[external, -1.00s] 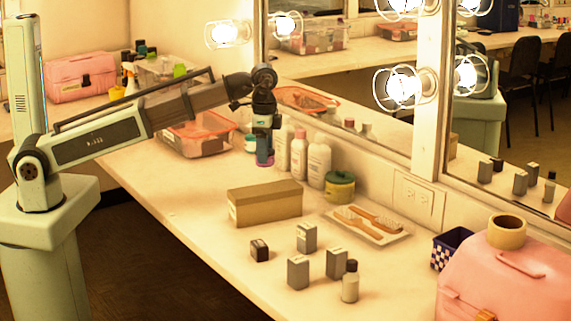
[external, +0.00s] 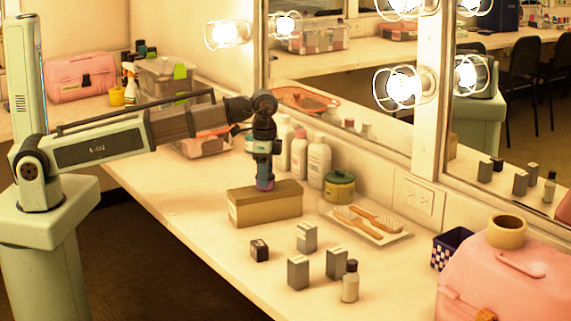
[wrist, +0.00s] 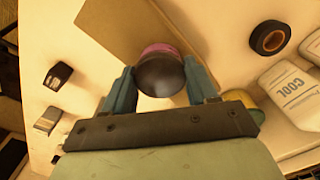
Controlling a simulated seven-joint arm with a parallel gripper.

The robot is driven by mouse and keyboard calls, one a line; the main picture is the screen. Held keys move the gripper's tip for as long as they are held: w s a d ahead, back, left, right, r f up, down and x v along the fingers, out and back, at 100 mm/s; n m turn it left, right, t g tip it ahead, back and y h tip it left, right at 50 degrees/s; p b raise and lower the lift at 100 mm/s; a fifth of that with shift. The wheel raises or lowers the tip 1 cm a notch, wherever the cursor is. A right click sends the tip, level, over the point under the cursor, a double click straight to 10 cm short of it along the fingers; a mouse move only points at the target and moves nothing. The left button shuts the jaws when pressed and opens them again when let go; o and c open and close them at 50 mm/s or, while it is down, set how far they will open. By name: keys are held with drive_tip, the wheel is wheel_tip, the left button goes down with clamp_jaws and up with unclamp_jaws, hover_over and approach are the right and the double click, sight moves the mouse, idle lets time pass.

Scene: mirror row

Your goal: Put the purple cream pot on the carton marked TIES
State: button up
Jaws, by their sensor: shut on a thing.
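The purple cream pot (external: 264,184) is held between the fingers of my gripper (external: 264,172). In the wrist view the pot (wrist: 160,72) shows a dark round top with a purple edge, between the two blue fingers (wrist: 160,88). A tan, closed carton (external: 268,208) lies on the counter directly below the pot; its flat top (wrist: 120,25) also fills the upper middle of the wrist view. The pot's base is over the carton's top, and I cannot tell whether they touch. The carton's label is too small to read.
White bottles (external: 319,160) and a green-and-yellow jar (external: 339,188) stand behind the carton, near the mirror. A tray with brushes (external: 372,224) lies to its right. Several small grey and black boxes (external: 298,273) stand in front. The counter left of the carton is clear.

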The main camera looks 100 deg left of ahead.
drive_tip(key=shift+f, duration=0.1)
drive_tip(key=o, duration=1.1)
wheel_tip(320, 180, up, 12)
drive_tip(key=shift+r, duration=0.15)
drive_tip(key=shift+o, duration=0.4)
